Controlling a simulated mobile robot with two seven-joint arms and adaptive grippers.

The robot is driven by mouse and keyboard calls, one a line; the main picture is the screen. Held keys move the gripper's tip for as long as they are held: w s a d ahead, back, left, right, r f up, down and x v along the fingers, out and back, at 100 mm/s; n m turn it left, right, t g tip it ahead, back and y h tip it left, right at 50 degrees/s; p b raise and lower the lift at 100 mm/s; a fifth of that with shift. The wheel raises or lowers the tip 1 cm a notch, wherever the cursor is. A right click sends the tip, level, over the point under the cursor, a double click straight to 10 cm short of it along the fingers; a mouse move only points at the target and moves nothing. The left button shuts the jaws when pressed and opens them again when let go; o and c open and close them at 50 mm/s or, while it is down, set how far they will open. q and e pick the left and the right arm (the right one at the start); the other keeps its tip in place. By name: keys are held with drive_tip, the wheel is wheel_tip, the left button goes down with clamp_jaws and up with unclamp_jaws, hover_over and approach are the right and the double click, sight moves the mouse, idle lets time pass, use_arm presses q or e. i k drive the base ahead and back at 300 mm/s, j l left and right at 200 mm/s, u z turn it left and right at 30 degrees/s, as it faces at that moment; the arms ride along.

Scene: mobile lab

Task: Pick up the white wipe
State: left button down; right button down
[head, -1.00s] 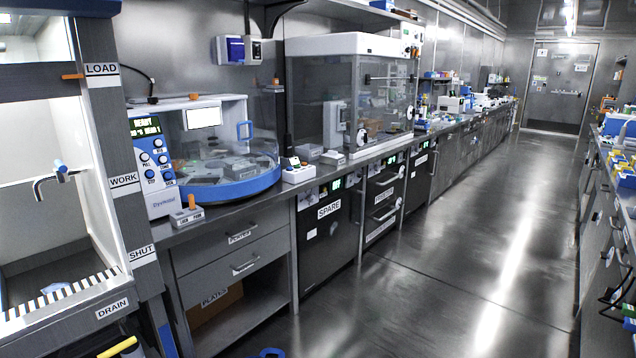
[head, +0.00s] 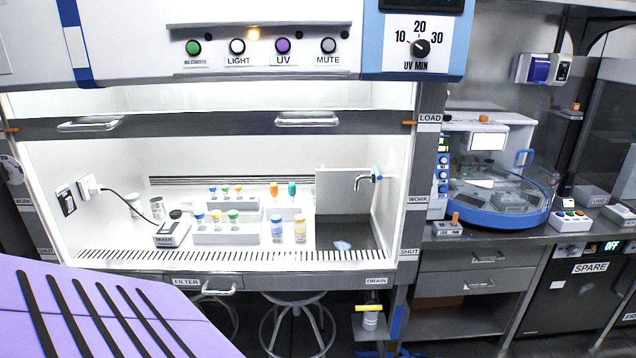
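A small crumpled pale bluish-white piece (head: 342,245) lies in the dark recessed basin at the right end of the lit cabinet, below the tap (head: 366,179). It may be the white wipe, but it is too small to be sure. Neither of my grippers is in view.
The cabinet's raised sash (head: 215,124) crosses above its opening. Inside stand racks of capped vials (head: 228,234), bottles (head: 300,228) and a mixer (head: 172,232). Stools (head: 296,325) stand below. A purple slotted surface (head: 120,318) blocks the lower left. A centrifuge-like machine (head: 500,195) stands right.

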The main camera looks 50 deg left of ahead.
sight(189, 201)
drive_tip(key=u, duration=2.4)
